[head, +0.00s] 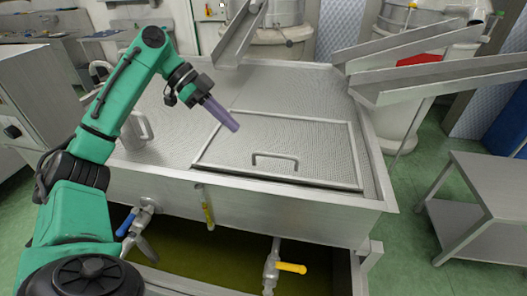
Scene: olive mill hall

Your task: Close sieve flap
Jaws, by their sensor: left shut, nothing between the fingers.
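The sieve flap (318,142) is a framed mesh panel in the perforated top of a steel basin. It lies flat or nearly flat, with a thin dark gap along its front edge. Its bar handle (275,160) stands near the front edge. My left gripper (233,126) has purple fingers, is shut and empty, and points down to the right. My right gripper is out of view.
The steel basin (300,212) has a raised rim and valves with blue and yellow handles below. A metal jug (134,132) stands at its left. Steel chutes (430,80) reach over the back right. A steel table (490,185) stands at the right, with green floor between.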

